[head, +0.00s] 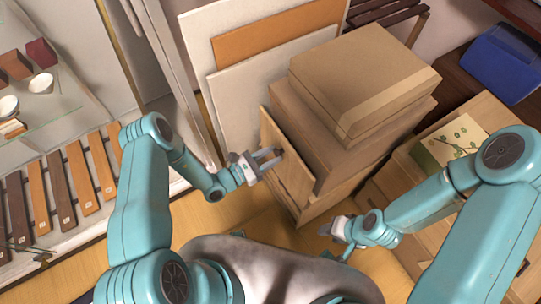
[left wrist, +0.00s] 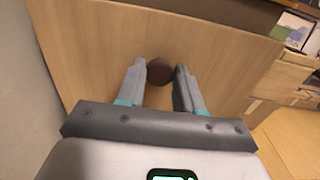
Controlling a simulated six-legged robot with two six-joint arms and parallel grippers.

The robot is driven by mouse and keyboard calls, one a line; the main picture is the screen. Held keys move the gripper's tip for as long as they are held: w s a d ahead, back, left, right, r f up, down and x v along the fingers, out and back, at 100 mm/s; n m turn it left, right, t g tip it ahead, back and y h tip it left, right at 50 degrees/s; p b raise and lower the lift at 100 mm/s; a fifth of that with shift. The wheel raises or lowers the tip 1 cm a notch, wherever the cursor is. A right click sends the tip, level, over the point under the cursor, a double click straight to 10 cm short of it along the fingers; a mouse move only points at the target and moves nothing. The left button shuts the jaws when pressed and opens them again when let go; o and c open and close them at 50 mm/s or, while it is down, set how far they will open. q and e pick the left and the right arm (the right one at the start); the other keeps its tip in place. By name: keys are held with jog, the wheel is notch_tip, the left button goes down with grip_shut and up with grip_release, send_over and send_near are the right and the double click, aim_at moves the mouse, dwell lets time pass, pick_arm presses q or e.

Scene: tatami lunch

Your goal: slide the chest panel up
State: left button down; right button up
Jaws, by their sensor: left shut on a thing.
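The chest panel (head: 292,178) is a light wooden board on the left-facing front of a wooden chest (head: 330,197). It stands upright in front of the chest. My left gripper (head: 268,160) is at the panel's outer face. In the left wrist view the panel (left wrist: 110,50) fills most of the picture, and a dark round knob (left wrist: 160,71) on it sits between my two fingers (left wrist: 160,88). The left gripper is shut on this knob. My right gripper (head: 336,229) is near the chest's lower right corner, apart from the panel; its finger gap is not clear.
Cardboard boxes (head: 360,75) are stacked over the chest. Flat boards (head: 250,50) lean on the wall behind. A glass case (head: 70,190) with wooden strips stands left. A blue box (head: 502,62) and a green patterned box (head: 455,142) are at right. Some floor (head: 235,225) is bare.

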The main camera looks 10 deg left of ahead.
pick_arm(q)
jog(key=c, duration=0.8)
grip_release()
jog(key=v, duration=1.6)
jog(key=shift+s+a+b, duration=0.1)
jog(key=shift+s+b, duration=0.05)
jog(key=shift+b, duration=0.2)
